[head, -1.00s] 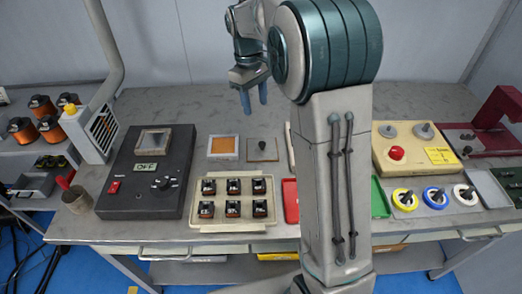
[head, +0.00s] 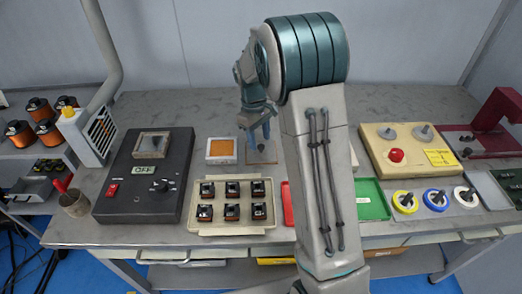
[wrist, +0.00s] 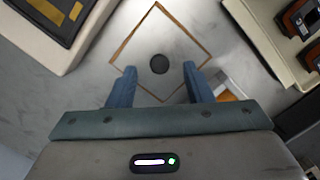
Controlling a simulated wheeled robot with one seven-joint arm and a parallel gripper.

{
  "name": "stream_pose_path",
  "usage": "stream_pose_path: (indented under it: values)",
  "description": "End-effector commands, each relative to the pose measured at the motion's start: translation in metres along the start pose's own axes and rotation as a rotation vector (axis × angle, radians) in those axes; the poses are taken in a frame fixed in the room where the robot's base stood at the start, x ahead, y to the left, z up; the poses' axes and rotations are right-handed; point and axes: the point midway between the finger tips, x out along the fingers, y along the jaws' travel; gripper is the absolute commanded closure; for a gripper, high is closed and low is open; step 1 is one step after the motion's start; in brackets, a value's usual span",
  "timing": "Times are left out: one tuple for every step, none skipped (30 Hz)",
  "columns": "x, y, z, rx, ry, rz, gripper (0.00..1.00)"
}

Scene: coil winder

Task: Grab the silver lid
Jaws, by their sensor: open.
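The silver lid (wrist: 165,38) is a flat square plate with a thin brown edge and a round black knob (wrist: 160,64) at its middle. It lies flat on the grey workbench, and it shows partly in the head view (head: 262,157) below my gripper (head: 259,135). In the wrist view my gripper (wrist: 159,72) is open, with one blue finger on each side of the knob and a clear gap to it. Nothing is between the fingers but the knob below or between them; I cannot tell the exact height.
A white-framed orange square (head: 221,150) lies just left of the lid. A cream tray (head: 233,227) with several black-and-orange parts stands in front. A dark control box (head: 130,205) is further left. The bench behind the lid is clear.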

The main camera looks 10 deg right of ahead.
Motion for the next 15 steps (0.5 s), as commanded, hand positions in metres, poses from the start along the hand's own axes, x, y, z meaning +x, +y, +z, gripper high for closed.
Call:
stream_pose_path:
  values:
    - [0.008,0.000,0.001,0.000,-0.003,-0.002,0.54]
    - [0.012,0.000,0.001,0.000,-0.003,-0.002,0.54]
    - [0.017,0.000,0.001,0.000,-0.002,-0.001,0.54]
    - [0.019,0.000,0.001,0.000,-0.001,-0.001,0.54]
    - [0.021,0.000,0.001,0.000,-0.001,-0.001,0.54]
    - [0.023,0.000,0.001,0.000,-0.001,-0.001,0.54]
    - [0.023,0.000,0.001,0.000,0.000,0.000,0.54]
    - [0.024,0.000,0.001,0.000,0.000,0.000,0.54]
    - [0.024,0.000,0.000,0.000,0.001,0.000,0.54]
    - [0.024,0.000,0.000,0.000,0.001,0.000,0.54]
    - [0.024,0.000,0.000,0.000,0.001,0.000,0.54]
    - [0.024,0.000,0.000,0.000,0.001,0.000,0.54]
    - [0.024,0.000,0.000,0.000,0.001,0.000,0.54]
    - [0.023,0.000,0.000,0.000,0.001,0.000,0.62]
    - [0.023,0.000,0.000,0.000,0.001,0.000,0.73]
